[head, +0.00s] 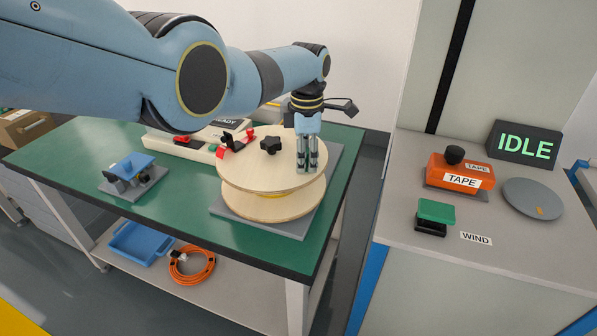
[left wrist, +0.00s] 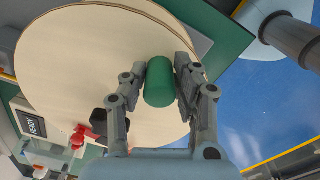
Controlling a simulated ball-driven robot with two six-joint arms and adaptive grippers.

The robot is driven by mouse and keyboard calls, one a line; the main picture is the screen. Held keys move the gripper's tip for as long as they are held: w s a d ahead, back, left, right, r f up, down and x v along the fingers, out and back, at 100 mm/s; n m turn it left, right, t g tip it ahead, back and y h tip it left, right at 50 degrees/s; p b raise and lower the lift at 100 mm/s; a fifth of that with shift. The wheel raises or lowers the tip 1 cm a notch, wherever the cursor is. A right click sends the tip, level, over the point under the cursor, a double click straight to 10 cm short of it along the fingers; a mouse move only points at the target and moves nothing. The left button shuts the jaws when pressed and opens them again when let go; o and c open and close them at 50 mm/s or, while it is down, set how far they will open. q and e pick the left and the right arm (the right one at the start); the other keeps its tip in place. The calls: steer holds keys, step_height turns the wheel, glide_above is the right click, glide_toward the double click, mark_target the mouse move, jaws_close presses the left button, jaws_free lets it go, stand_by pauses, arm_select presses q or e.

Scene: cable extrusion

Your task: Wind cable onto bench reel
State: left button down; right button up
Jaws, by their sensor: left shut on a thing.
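The bench reel (head: 245,177) has two pale wooden discs and lies flat on a grey plate. A thin yellow band shows between the discs. A black star knob (head: 270,145) sits at the middle of its top disc. My left gripper (head: 307,168) points down over the right part of the top disc. In the left wrist view its fingers are shut around a green cylindrical handle (left wrist: 160,84) standing on the disc (left wrist: 90,60). The handle is mostly hidden in the head view. My right gripper is not in view.
A cream unit with a red clip (head: 235,142) stands behind the reel. A blue-topped device (head: 130,165) is at the bench's left. On the right cabinet are an orange TAPE unit (head: 461,170), a green WIND button (head: 436,211), a grey disc (head: 533,198) and an IDLE display (head: 525,146).

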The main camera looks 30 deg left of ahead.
arm_select(q)
steer(key=w+n+b, duration=0.1)
steer(key=b, duration=0.1)
steer(key=w+n+b, duration=0.2)
steer(key=b, duration=0.1)
steer(key=shift+w+f+b, duration=0.1)
steer(key=shift+f+b, duration=0.15)
steer(key=shift+b, duration=0.05)
steer(key=shift+w+r+n+b, duration=0.1)
steer(key=shift+w+n+b, duration=0.2)
steer(key=shift+n+b, duration=0.3)
steer(key=shift+w+a+r+b, duration=0.1)
steer(key=shift+w+b, duration=0.05)
steer(key=shift+b, duration=0.15)
steer(key=c, duration=1)
jaws_free()
steer(key=shift+r, duration=0.65)
step_height(320, 180, up, 11)
steer(key=shift+f, duration=0.1)
